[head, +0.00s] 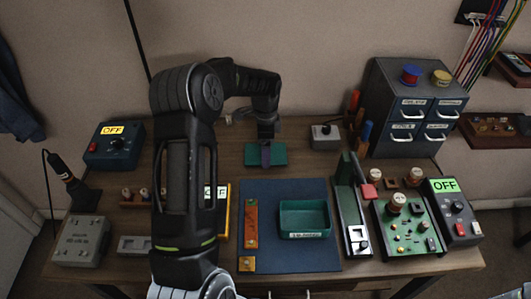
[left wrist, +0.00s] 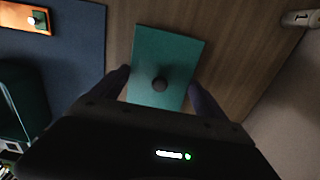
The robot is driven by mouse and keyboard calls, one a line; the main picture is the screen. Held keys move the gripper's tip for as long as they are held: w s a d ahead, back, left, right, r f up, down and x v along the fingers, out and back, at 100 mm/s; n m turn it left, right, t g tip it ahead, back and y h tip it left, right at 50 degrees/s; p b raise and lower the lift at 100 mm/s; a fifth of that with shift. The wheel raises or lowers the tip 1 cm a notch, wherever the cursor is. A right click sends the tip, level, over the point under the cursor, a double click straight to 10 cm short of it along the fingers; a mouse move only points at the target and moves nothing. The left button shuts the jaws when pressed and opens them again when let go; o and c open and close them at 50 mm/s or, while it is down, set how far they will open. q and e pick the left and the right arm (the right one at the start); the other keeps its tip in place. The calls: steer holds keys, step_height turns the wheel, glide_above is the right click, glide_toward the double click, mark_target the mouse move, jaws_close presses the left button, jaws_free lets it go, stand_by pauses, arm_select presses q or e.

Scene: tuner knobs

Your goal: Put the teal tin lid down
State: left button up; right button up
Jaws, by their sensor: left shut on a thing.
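The teal tin lid (head: 280,155) is a flat teal plate at the back middle of the wooden table, behind the blue mat. It also shows in the left wrist view (left wrist: 168,48), with a dark round knob on top. My left gripper (head: 266,158) points down at it, with one finger at each side edge, shut on the lid. I cannot tell whether the lid touches the table. The open teal tin (head: 304,235) sits on the right part of the blue mat, labelled on its front.
The blue mat (head: 270,200) also holds an orange strip (head: 251,225). A grey box with a knob (head: 325,137) stands right of the lid, then handled tools and a drawer cabinet (head: 405,105). Bare table (head: 225,150) lies left of the lid.

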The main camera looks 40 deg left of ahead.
arm_select(q)
steer(key=shift+f, duration=0.45)
steer(key=shift+r, duration=0.1)
steer(key=o, duration=1.2)
step_height(320, 180, up, 12)
steer(key=p, duration=0.7)
steer(key=shift+p, duration=0.3)
